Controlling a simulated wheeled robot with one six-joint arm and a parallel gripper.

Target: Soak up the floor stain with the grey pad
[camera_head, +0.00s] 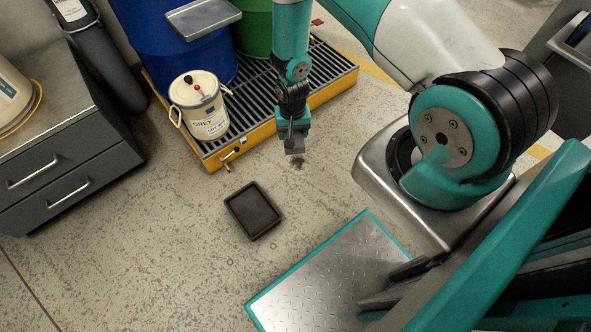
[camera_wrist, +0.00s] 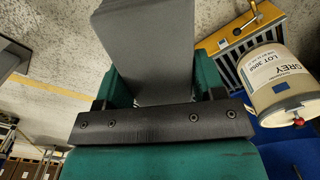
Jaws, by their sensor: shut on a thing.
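My gripper (camera_head: 295,145) hangs low over the floor, in front of the yellow-edged pallet. In the wrist view my gripper (camera_wrist: 162,88) is shut on the grey pad (camera_wrist: 146,38), a flat grey piece standing out between the green fingers. In the head view the pad is hard to make out at the fingertips. A small dark brownish patch (camera_head: 297,162), which looks like the floor stain, shows just below the fingertips, partly hidden. I cannot tell whether the pad touches the floor.
A black shallow tray (camera_head: 238,211) lies on the floor, left of and nearer than my gripper. A cream pail labelled GREY (camera_head: 203,115) stands on the grated yellow pallet (camera_head: 275,123), beside blue and green drums. A grey drawer cabinet (camera_head: 62,165) is at left. Floor around the tray is clear.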

